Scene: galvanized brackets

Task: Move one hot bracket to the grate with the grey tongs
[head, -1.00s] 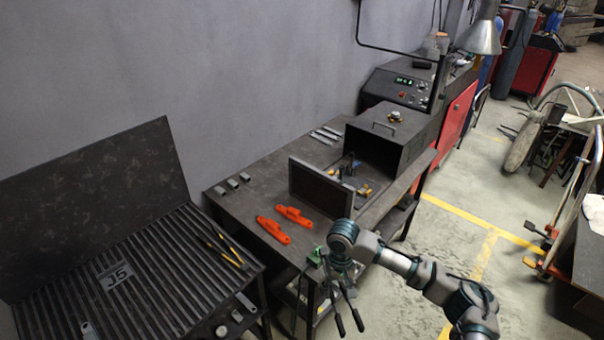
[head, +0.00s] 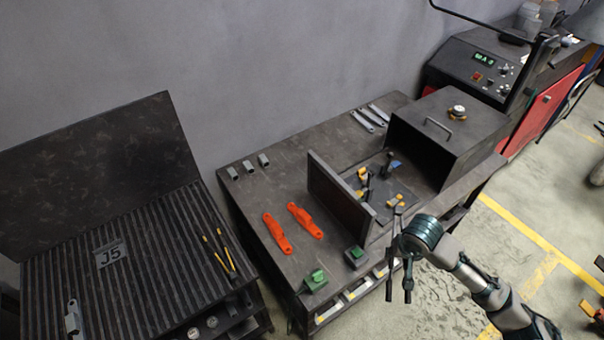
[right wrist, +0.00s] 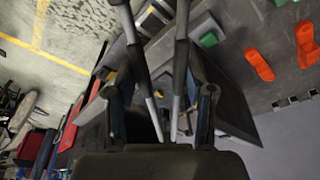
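My right gripper (head: 402,243) is shut on grey tongs (head: 391,272) with dark handle grips, held up by the front edge of the dark table. The tongs (right wrist: 150,95) also show between my right fingers (right wrist: 160,118) in the right wrist view. The grate (head: 150,262) is the ribbed black surface at left, with a J5 plate. A pale bracket-like piece (head: 73,318) lies at its near left. Small grey pieces (head: 248,167) and longer strips (head: 371,118) lie on the table. No piece visibly glows. My left gripper is out of view.
An upright dark panel (head: 338,196) stands before a fixture with yellow clamps (head: 363,180) and an open-fronted box (head: 436,150). Yellow-handled tools (head: 220,256) lie on the grate.

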